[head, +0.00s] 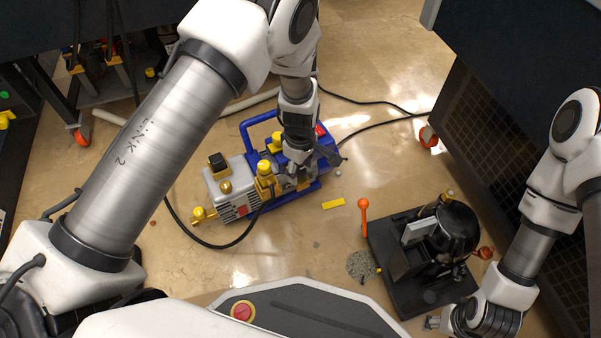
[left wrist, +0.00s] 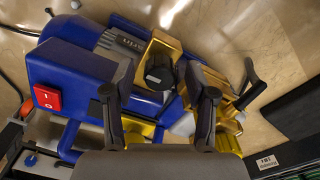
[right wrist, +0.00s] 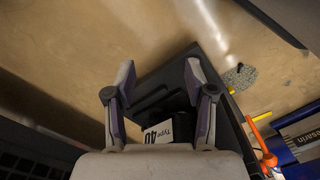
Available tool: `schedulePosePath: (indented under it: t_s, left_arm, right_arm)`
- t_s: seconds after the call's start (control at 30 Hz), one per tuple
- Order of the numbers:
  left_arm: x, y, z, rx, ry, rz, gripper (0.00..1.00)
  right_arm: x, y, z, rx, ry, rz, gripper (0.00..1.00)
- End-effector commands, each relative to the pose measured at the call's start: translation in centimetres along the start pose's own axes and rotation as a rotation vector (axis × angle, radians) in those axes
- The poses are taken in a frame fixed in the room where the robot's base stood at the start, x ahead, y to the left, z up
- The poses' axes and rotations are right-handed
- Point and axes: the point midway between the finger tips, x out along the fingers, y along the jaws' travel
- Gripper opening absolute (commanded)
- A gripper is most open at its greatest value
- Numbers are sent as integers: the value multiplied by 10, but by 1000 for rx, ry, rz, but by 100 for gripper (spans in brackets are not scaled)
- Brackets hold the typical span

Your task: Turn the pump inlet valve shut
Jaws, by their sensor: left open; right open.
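The blue and white pump (head: 232,187) stands on the floor under my left arm, with brass fittings and yellow caps. In the left wrist view, a round black knob (left wrist: 160,71) sits on a brass block. A black lever handle (left wrist: 251,76) stands on the brass part to its right. I cannot tell which one is the inlet valve. My left gripper (left wrist: 160,95) is open, its fingers on either side of the knob's line of sight; contact is not clear. In the head view it hangs over the pump's brass side. My right gripper (right wrist: 160,78) is open and empty, low at the right.
A black machine on a dark base plate (head: 425,297) stands near my right gripper, with an orange-handled lever (head: 364,217) beside it. A black hose (head: 222,246) curves in front of the pump. A yellow block (head: 333,204) and grey granules (head: 360,266) lie on the floor.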

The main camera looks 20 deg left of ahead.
Motion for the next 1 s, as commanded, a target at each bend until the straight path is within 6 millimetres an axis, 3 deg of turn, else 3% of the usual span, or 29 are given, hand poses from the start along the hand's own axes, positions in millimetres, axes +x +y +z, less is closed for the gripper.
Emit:
schedulePosePath:
  t_s: [0.2, 0.33, 0.37, 0.73, 1.0]
  left_arm:
    - [0, 0, 0, 0, 0, 0, 53]
    - [0, 0, 0, 0, 0, 0, 7]
    - [0, 0, 0, 0, 0, 0, 0]
    - [-2, 0, 0, 22, 0, -1, 0]
    - [-5, -1, 0, 140, -1, -2, 0]
  right_arm:
    - [-1, 0, 0, 1, 1, 0, 54]
    - [-1, 0, 0, 0, 1, 0, 54]
    - [-1, 0, 0, 0, 1, 0, 54]
    - [-6, 0, 0, -1, 0, 0, 54]
    - [-31, -1, 1, -5, -3, -1, 54]
